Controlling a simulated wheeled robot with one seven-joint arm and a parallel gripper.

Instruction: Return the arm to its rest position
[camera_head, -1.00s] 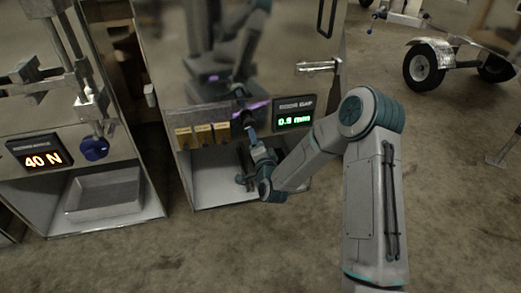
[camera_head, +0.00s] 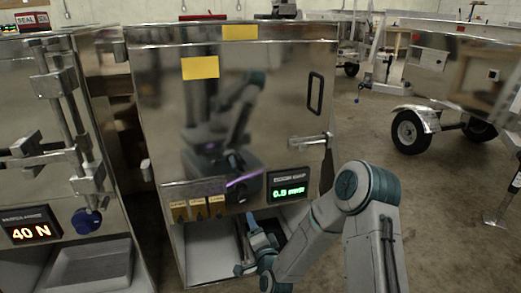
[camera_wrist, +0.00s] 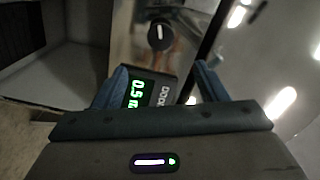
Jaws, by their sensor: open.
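My arm rises from the bottom right of the head view and bends at a grey and teal elbow. My gripper (camera_wrist: 160,88) shows in the wrist view with its two blue fingers apart and nothing between them. Beyond the fingers is a green display (camera_wrist: 145,92) reading 0.5. The same door gap display (camera_head: 289,184) shows in the head view on the front of a shiny metal cabinet (camera_head: 160,110). One blue finger shows in front of the cabinet's lower opening, left of the display. The wrist hides part of the gripper there.
A door handle latch (camera_head: 305,143) juts out at right. A second machine with a 40 N display (camera_head: 31,232) and blue knob (camera_head: 87,221) stands left. Trailers are behind right; floor between is clear.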

